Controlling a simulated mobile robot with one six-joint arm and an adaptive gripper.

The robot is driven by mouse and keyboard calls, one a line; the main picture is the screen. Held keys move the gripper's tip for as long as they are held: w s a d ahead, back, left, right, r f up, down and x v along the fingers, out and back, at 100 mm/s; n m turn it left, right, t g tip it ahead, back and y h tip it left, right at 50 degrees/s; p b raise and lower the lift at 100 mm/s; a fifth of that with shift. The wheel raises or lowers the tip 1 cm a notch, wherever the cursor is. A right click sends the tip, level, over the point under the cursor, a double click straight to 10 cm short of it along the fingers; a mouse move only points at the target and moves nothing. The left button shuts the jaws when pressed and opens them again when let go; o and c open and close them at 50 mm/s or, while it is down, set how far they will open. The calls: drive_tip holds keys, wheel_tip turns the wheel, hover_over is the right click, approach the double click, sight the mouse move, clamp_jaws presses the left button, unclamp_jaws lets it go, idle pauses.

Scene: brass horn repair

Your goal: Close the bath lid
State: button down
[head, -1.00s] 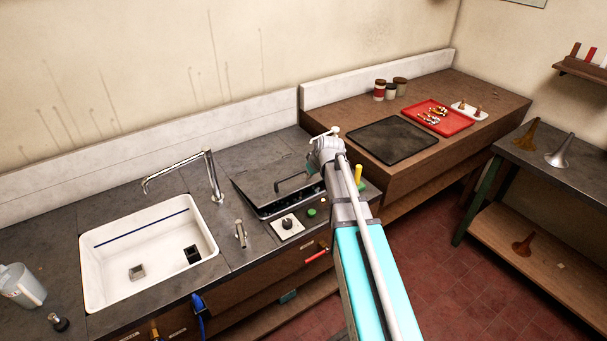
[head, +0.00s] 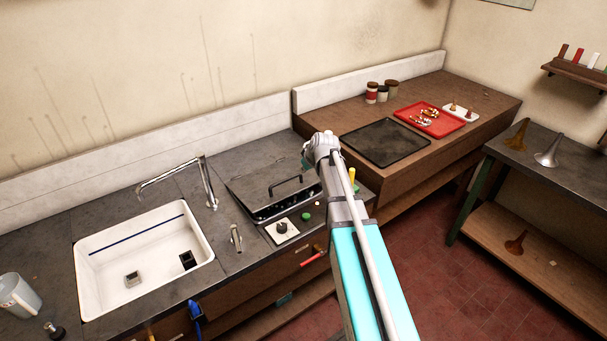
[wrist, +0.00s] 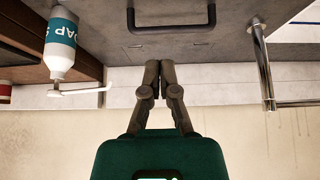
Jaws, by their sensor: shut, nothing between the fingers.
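The bath lid (head: 250,186) is a dark grey plate with a black bar handle (head: 287,185), in the counter right of the sink. Its front edge stands above the bath (head: 268,215), leaving a dark gap, so it is partly open. In the wrist view the lid (wrist: 165,48) and its handle (wrist: 170,28) show upside down at the top. My gripper (wrist: 159,65) is shut and empty, with its fingertips near the lid's rear edge in that view. I cannot tell whether they touch it. In the head view my arm mostly hides the gripper.
A soap bottle (wrist: 62,45) with a white spout is close beside my gripper. The tap (head: 208,180) stands left of the lid. A knob panel (head: 282,230) and green button (head: 306,216) are in front. A dark mat (head: 385,142) lies on the right bench.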

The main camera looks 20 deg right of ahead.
drive_tip(key=b, duration=0.8)
hover_over(296, 191)
drive_tip(key=shift+s+f, duration=0.15)
drive_tip(key=shift+f, duration=1.95)
drive_tip(key=shift+s+f, duration=0.1)
drive_tip(key=shift+f, duration=1.95)
drive_tip(key=shift+s+d+f+b, duration=0.1)
drive_tip(key=shift+s+f+b, duration=0.15)
drive_tip(key=shift+f+b, duration=0.6)
drive_tip(key=shift+s+d+f+b, duration=0.1)
drive_tip(key=shift+s+f+b, duration=0.1)
drive_tip(key=shift+f+b, duration=0.6)
drive_tip(key=shift+f, duration=0.15)
drive_tip(key=f+b, duration=0.1)
drive_tip(key=b, duration=0.1)
drive_tip(key=f+t+b, duration=0.1)
drive_tip(key=f+b, duration=0.1)
drive_tip(key=b, duration=0.1)
drive_tip(key=shift+s+d+f, duration=0.1)
drive_tip(key=shift+s+f, duration=0.2)
drive_tip(key=shift+s, duration=0.1)
drive_tip(key=f+b, duration=0.3)
drive_tip(key=shift+s+d+f, duration=0.1)
drive_tip(key=shift+s, duration=0.15)
